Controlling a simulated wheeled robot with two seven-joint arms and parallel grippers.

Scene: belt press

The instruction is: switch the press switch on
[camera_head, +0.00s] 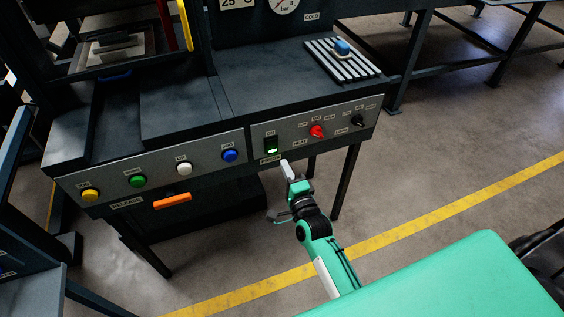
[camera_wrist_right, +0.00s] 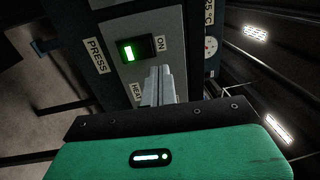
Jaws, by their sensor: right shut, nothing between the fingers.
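The press switch (camera_head: 271,145) is a black rocker on the grey front panel, between labels reading ON and PRESS. A green light glows on its lower part. It also shows in the right wrist view (camera_wrist_right: 134,50), lit green. My right gripper (camera_head: 286,164) is shut and empty, with its fingertips just below and to the right of the switch in the head view. In the right wrist view its fingers (camera_wrist_right: 159,72) end a little below the switch; I cannot tell whether they touch the panel. My left gripper is not in view.
Left of the switch are blue (camera_head: 229,156), white (camera_head: 184,169), green (camera_head: 138,181) and yellow (camera_head: 90,195) buttons. Right of it are a red knob (camera_head: 317,132) and a black knob (camera_head: 358,121). An orange handle (camera_head: 172,201) sits below. Open floor lies in front.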

